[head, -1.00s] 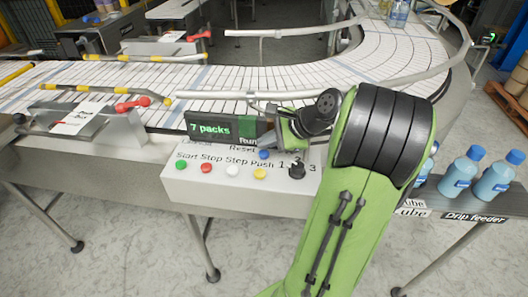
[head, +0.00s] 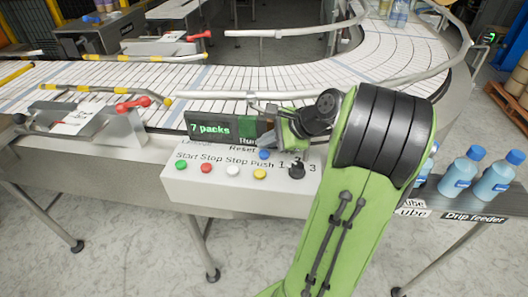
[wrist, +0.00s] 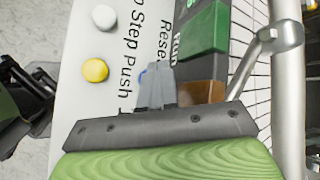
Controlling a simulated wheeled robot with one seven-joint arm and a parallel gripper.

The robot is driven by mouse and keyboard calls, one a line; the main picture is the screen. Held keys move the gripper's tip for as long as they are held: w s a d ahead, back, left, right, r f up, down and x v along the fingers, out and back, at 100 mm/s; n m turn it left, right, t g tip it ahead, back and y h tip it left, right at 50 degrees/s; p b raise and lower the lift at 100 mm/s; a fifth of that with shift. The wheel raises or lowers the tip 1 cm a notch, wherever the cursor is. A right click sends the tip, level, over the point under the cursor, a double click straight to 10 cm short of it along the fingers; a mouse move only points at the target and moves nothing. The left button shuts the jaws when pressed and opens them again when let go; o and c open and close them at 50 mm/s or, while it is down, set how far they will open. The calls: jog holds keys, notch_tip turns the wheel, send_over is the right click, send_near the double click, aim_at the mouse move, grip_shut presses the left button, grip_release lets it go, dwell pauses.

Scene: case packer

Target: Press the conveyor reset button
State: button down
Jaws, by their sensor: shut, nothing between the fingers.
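The control box (head: 215,187) stands at the front of the conveyor. The blue reset button (head: 264,154) is near the printed word "Reset", partly covered by my gripper (head: 273,140) in the head view. In the wrist view, my gripper (wrist: 153,75) is shut and empty, its grey fingertips at the box face beside "Reset".
Green (head: 181,165), red (head: 206,168), white (head: 232,171) and yellow (head: 260,174) buttons line the box, with a black selector knob (head: 297,170) to their right. A display (head: 209,127) reading "7 packs" stands behind. A guide rail (wrist: 289,80) runs close to my gripper.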

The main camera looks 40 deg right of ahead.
jog(key=shift+f, duration=0.15)
jog(key=shift+f, duration=0.3)
jog(key=shift+f, duration=0.15)
dwell(0.3)
